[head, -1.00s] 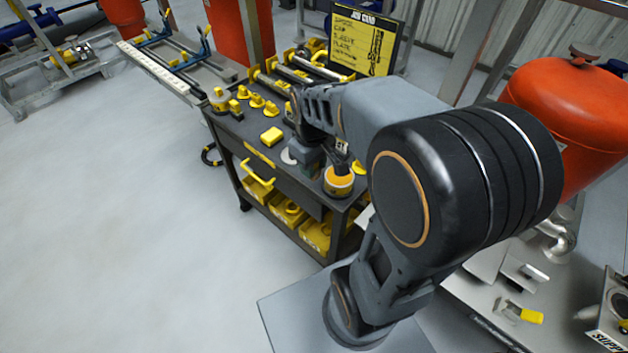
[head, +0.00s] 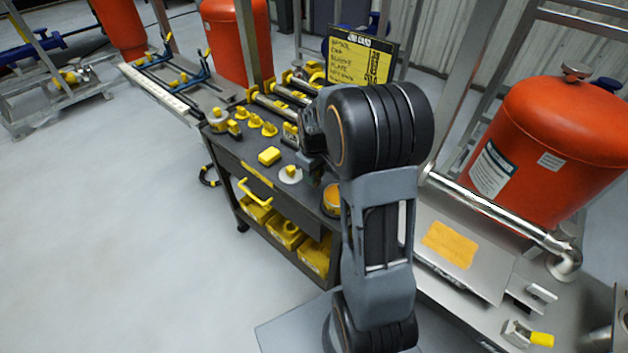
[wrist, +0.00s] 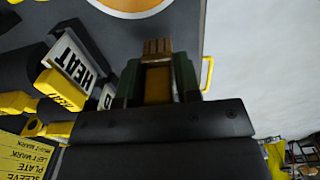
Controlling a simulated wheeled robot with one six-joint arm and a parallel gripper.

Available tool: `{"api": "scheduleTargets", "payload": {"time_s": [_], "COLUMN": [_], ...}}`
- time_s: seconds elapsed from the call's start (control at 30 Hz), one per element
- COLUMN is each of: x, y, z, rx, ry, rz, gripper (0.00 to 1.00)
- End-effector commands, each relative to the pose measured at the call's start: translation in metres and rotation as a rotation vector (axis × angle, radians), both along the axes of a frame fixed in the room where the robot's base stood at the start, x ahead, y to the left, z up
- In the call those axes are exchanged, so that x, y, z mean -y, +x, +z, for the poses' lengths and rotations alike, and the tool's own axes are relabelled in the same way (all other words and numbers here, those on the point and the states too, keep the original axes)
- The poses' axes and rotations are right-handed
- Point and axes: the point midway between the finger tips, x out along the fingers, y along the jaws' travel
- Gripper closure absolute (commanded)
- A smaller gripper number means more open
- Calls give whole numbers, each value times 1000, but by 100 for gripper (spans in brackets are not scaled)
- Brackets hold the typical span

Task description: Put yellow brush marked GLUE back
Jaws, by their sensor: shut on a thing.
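In the wrist view, my gripper (wrist: 157,82) is shut on a small yellow tool with brown bristles, taken as the yellow brush (wrist: 158,88). Its bristles point away from the gripper; no GLUE marking is readable on it. In the head view, my gripper (head: 312,170) is over the right part of the black cart top (head: 238,150), and the brush is hidden there. Another label is mostly hidden behind the gripper.
An orange-topped round pot (head: 331,197) stands at the cart's near right corner, partly behind my arm. A pale disc (head: 290,175), a yellow block (head: 269,156) and several yellow knobs lie on the cart. The job card board (head: 360,58) rises behind.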

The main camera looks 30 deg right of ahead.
Motion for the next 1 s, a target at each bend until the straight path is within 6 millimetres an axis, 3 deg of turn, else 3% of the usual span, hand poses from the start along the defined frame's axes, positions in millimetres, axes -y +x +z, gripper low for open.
{"api": "scheduleTargets", "payload": {"time_s": [0.27, 0.5, 0.9, 0.93, 1.0], "x": [4, 3, 4, 3, 3], "y": [8, 8, 8, 8, 8], "z": [-11, -40, -45, -45, -44], "rx": [-2, -1, 0, 0, 0], "ry": [0, 1, 0, 0, 0], "rz": [0, 0, 0, 0, 0], "gripper": [95, 95, 95, 68, 61]}}
